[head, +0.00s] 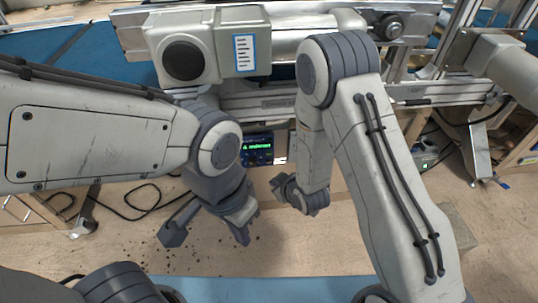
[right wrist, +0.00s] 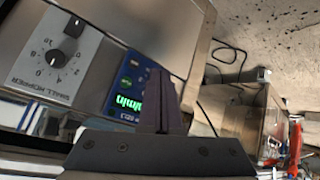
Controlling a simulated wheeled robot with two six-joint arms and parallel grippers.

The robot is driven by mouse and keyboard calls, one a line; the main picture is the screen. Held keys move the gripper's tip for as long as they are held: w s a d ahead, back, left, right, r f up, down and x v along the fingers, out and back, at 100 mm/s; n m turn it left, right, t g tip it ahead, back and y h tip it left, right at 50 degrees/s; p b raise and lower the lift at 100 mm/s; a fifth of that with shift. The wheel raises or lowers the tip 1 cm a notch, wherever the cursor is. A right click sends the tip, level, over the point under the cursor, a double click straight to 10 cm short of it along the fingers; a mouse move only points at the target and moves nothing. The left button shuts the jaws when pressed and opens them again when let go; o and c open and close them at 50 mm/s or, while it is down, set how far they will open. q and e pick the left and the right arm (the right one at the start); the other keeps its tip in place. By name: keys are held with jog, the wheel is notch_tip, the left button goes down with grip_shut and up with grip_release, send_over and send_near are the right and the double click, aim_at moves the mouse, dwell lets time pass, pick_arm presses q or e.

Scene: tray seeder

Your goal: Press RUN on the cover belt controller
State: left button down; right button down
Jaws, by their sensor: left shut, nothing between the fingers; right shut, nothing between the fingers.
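The cover belt controller (head: 257,149) is a small dark blue panel with a lit green display, between my two arms in the head view. In the right wrist view its blue face (right wrist: 126,84) is upside down and partly hidden behind my fingers. I cannot read which button is RUN. My right gripper (head: 279,185) is shut and empty, just below and right of the panel in the head view. In the right wrist view its fingers (right wrist: 162,80) overlap the panel's edge; contact cannot be told. My left gripper (head: 242,232) is shut and empty, low over the floor.
A dial plate (right wrist: 62,55) with a black knob sits beside the controller in the right wrist view. A metal conveyor frame (head: 270,98) runs above the panel. Black cables (head: 140,205) lie on the floor at left. A blue strip (head: 260,290) crosses the bottom.

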jog(key=shift+w+a, duration=0.2)
jog(key=shift+w, duration=1.2)
jog(key=shift+w+a, duration=0.2)
jog(key=shift+w, duration=1.25)
jog(key=shift+w+a, duration=0.2)
jog(key=shift+w, duration=1.2)
jog(key=shift+w, duration=0.1)
jog(key=shift+w, duration=0.3)
jog(key=shift+w+a, duration=0.1)
jog(key=shift+w, duration=0.3)
jog(key=shift+s, duration=0.8)
jog(key=s, duration=0.3)
jog(key=s+d, duration=0.1)
jog(key=s, duration=0.1)
